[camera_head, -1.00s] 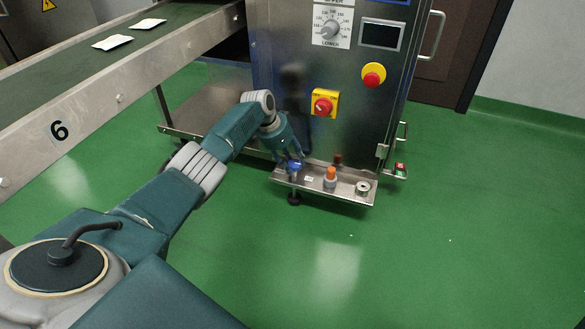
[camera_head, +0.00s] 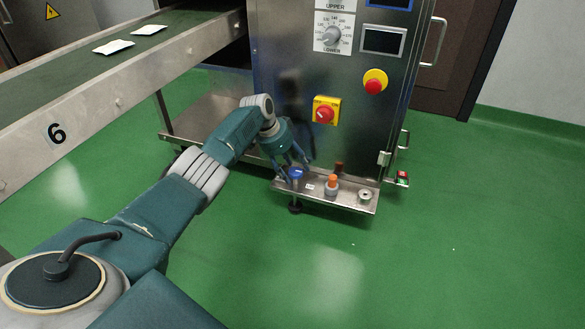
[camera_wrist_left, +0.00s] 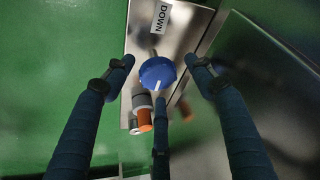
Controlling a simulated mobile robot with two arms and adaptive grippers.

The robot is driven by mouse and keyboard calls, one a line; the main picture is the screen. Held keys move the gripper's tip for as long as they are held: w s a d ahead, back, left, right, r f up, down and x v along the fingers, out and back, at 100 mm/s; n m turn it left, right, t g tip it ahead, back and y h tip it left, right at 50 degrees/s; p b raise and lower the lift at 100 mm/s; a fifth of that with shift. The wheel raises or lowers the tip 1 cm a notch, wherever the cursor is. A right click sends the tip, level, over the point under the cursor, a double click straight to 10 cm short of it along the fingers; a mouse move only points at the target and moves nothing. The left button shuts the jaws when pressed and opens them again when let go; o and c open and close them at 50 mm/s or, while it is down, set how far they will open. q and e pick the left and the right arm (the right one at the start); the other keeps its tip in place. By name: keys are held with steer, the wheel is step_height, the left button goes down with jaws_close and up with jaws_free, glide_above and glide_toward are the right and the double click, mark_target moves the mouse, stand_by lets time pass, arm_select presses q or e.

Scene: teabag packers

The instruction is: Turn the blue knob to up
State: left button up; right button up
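The blue knob (camera_wrist_left: 158,73) sits on the steel ledge at the machine's foot; in the head view it is the small blue cap (camera_head: 296,173) at the ledge's left end. In the left wrist view a white line on it points toward the bottom of the picture, away from the "DOWN" label (camera_wrist_left: 163,16). My left gripper (camera_head: 296,163) is at the knob. Its fingers (camera_wrist_left: 160,75) are spread around the knob, with gaps visible on both sides in the wrist view. A third finger is below the knob there; contact is unclear. My right gripper is not in view.
The ledge (camera_head: 347,201) also bears an orange-topped knob (camera_head: 332,183), a dark red piece (camera_head: 339,168) and a round metal fitting (camera_head: 365,195). The machine front above has a red rotary switch (camera_head: 324,114) and emergency stop (camera_head: 374,84). A conveyor (camera_head: 110,92) stands left. Green floor in front is clear.

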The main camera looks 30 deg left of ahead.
arm_select(q)
steer(key=v, duration=1.2)
stand_by(0.4)
